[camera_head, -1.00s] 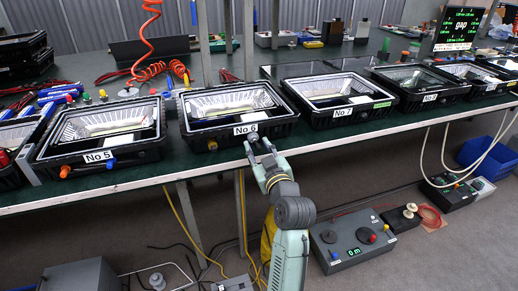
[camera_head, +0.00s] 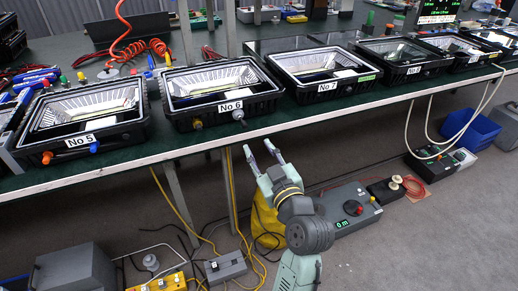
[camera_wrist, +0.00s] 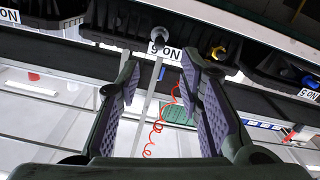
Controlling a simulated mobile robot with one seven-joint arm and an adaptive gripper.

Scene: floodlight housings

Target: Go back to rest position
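My gripper (camera_head: 262,157) is in front of the bench edge, a little below and in front of the housing No 6 (camera_head: 222,95). Its two fingers are spread apart with nothing between them. In the wrist view my gripper (camera_wrist: 160,85) also shows open, its purple ribbed pads facing each other over an empty gap. The No 6 label shows upside down in the wrist view (camera_wrist: 165,50), beyond the fingertips. The gripper does not touch the housing.
Housings No 5 (camera_head: 85,117) and No 7 (camera_head: 322,76) stand beside No 6 on the green bench (camera_head: 180,144). Below are a grey control box (camera_head: 347,207), a blue bin (camera_head: 472,130), a yellow box (camera_head: 160,283) and cables.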

